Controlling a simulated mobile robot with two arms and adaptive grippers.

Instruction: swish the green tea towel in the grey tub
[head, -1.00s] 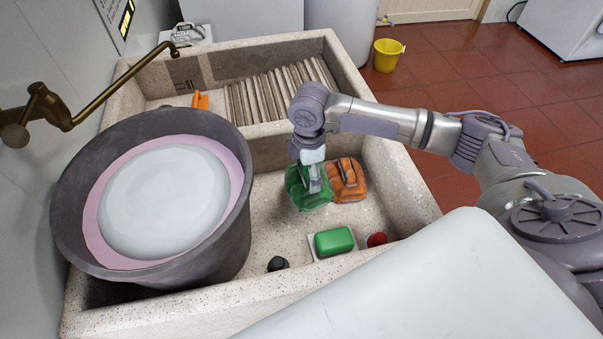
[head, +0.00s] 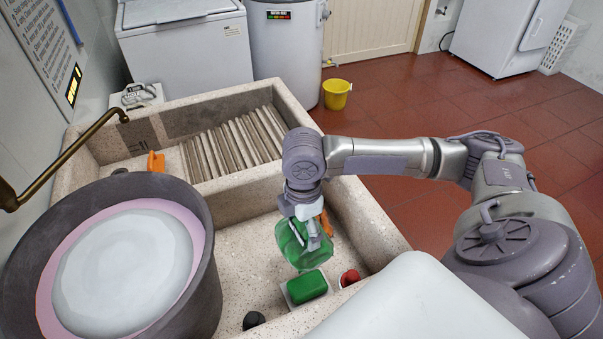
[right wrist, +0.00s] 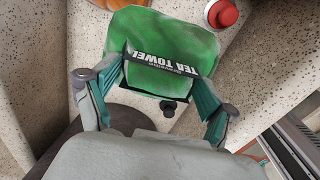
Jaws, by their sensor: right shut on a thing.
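The green tea towel (head: 291,250) hangs bunched from my right gripper (head: 307,232), which is shut on it above the basin floor. In the right wrist view the towel (right wrist: 165,38) shows its "TEA TOWEL" label between the fingers of my right gripper (right wrist: 160,85). The grey tub (head: 208,265) stands at the left of the basin, apart from the towel. A pale, whitish surface (head: 125,260) with a pink border fills its mouth. My left gripper is not in view.
An orange cloth (head: 326,222) is mostly hidden behind the towel. A green block (head: 307,286) on a pale dish, a red-topped item (head: 349,277) and a black knob (head: 254,320) sit near the basin front. A ribbed washboard (head: 235,142) lies behind. A brass tap (head: 70,150) reaches over the left side.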

